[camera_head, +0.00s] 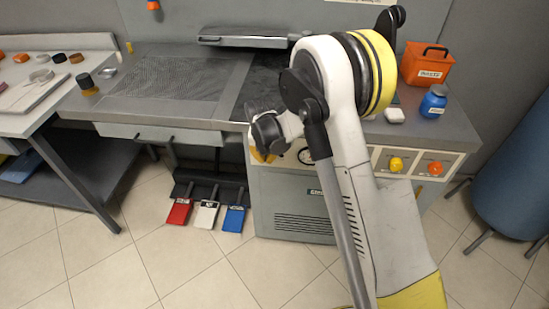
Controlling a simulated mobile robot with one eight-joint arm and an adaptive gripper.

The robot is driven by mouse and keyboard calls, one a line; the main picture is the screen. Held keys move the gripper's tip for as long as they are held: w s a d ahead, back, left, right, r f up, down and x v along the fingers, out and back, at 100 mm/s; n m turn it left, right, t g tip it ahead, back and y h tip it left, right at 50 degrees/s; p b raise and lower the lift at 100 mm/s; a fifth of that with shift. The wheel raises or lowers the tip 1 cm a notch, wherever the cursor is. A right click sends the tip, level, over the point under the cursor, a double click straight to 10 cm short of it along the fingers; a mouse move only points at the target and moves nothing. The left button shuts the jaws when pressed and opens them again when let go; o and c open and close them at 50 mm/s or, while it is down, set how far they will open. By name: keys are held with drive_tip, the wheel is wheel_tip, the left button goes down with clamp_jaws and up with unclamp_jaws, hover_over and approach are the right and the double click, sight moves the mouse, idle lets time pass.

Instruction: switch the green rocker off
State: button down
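No green rocker shows in view. My arm covers the middle of the machine's front panel (381,158), so part of that panel is hidden. On the visible part are a round gauge (306,155), a yellow knob (396,164) and an orange knob (435,168). The dark end of my arm, with my gripper (264,152), is in front of the panel's left end. Its fingers are too small and overlapped to tell whether they are open or shut, or whether they touch the panel.
Three pedals, red (179,211), white (206,214) and blue (234,218), are on the floor below the worktop. An orange box (425,64) and a blue jar (433,101) stand on the worktop at right. A blue cylinder (517,165) stands at far right. Tiled floor in front is clear.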

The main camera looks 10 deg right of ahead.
drive_tip(key=shift+a+r+p, duration=0.35)
drive_tip(key=shift+r+p, duration=0.05)
drive_tip(key=shift+r, duration=0.4)
